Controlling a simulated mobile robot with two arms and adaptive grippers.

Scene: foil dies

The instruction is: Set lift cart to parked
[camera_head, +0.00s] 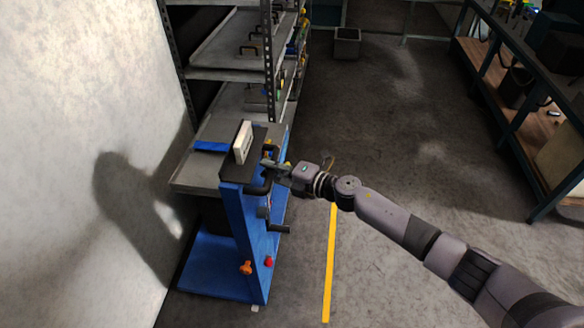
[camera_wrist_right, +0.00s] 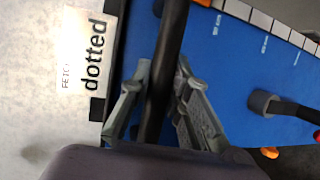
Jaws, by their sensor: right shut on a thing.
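The blue lift cart (camera_head: 247,230) stands at the left beside the pale wall, at the front end of the shelf rack. A grey top plate (camera_head: 193,180) sits on it. My right gripper (camera_head: 270,170) is at the cart's upper right side. It is shut around a black bar handle, which runs between its fingers in the right wrist view (camera_wrist_right: 168,60). The cart's blue panel (camera_wrist_right: 225,85) shows behind the fingers there. A black crank (camera_head: 278,228), an orange knob (camera_head: 246,267) and a red knob (camera_head: 268,261) are lower on the cart. My left gripper is out of view.
A white sign (camera_head: 242,142) stands on the cart top; "dotted" is readable on it in the right wrist view (camera_wrist_right: 88,55). The shelf rack (camera_head: 225,73) holds trays behind. A yellow floor line (camera_head: 330,265) and clear floor lie right of the cart. A workbench (camera_head: 515,110) stands far right.

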